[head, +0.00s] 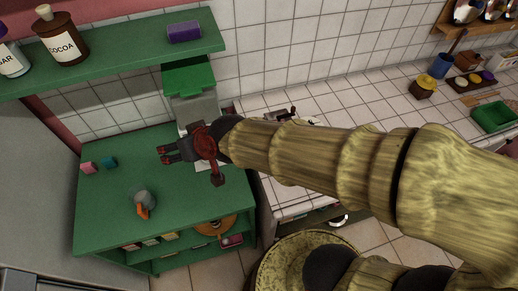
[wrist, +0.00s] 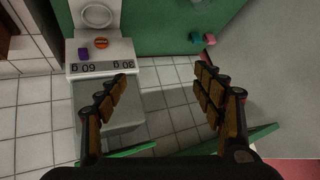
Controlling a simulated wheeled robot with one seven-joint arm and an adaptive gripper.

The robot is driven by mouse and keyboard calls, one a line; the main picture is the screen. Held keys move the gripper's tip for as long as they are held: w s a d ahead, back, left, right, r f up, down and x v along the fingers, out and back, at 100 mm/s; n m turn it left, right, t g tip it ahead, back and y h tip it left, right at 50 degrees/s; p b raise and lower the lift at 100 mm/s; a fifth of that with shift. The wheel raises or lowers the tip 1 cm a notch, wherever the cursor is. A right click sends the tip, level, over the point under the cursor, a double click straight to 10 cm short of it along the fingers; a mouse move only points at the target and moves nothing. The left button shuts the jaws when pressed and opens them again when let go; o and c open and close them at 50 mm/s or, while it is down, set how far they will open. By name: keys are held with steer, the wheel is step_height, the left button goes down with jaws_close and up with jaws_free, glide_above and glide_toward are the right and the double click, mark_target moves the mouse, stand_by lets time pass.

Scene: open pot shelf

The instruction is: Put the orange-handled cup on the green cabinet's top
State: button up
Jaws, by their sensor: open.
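The orange-handled cup (head: 146,197) is grey and rests on the green cabinet's top (head: 108,217), toward the front middle, in the head view. Its orange handle points toward the front. I cannot tell whether it is upright or tilted. My gripper (head: 163,154) is above the back right part of the cabinet top, apart from the cup and farther back. In the wrist view my gripper (wrist: 162,88) has its fingers spread with nothing held between them. The cup is not clearly seen there.
A pink block (head: 88,168) and a teal block (head: 109,162) lie at the cabinet top's back left. A white scale (wrist: 100,52) bears small items. A green-lidded container (head: 190,78) stands behind my gripper. A green wall shelf (head: 130,48) holds jars above.

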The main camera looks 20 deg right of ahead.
steer(key=s+d+r+m+g+h, duration=0.1)
steer(key=s+d+r+h, duration=0.1)
steer(key=s+d, duration=0.5)
steer(key=s+d+r+m+g+h, duration=0.1)
steer(key=s+d+r+h, duration=0.1)
steer(key=s+d, duration=0.5)
steer(key=d+r, duration=0.1)
steer(key=d, duration=0.5)
steer(key=shift+s+d, duration=0.2)
steer(key=shift+d, duration=0.2)
steer(key=shift+f, duration=0.15)
